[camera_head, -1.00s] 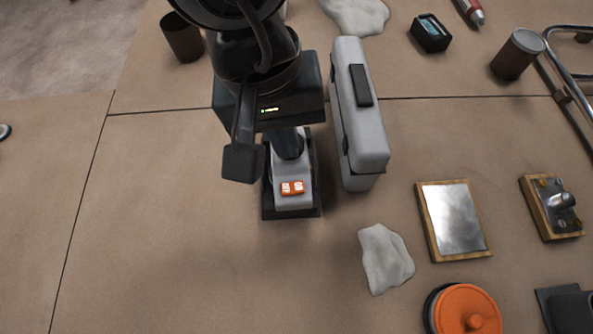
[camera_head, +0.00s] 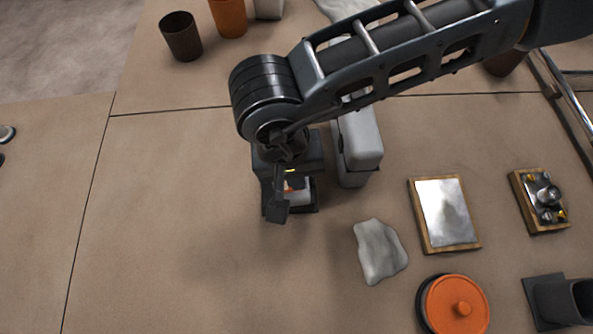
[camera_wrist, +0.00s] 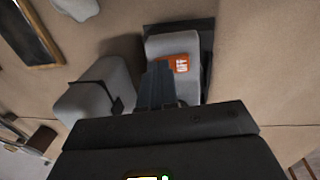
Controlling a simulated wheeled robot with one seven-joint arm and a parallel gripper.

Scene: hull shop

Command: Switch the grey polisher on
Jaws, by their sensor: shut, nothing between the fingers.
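The grey polisher (camera_wrist: 168,45) is a light grey block on a dark base. In the wrist view it carries an orange switch (camera_wrist: 181,64) marked with white letters that seem to read OFF. My gripper (camera_wrist: 157,72) is shut and empty, its dark fingertips over the polisher just beside the switch. I cannot tell whether they touch it. In the head view my gripper and wrist cover most of the polisher; only a small light patch and a bit of orange (camera_head: 289,186) show between the dark parts.
A grey case (camera_head: 358,140) stands close to the right of the polisher. A crumpled white cloth (camera_head: 380,251), a framed metal plate (camera_head: 446,213) and an orange-lidded pot (camera_head: 456,304) lie further right.

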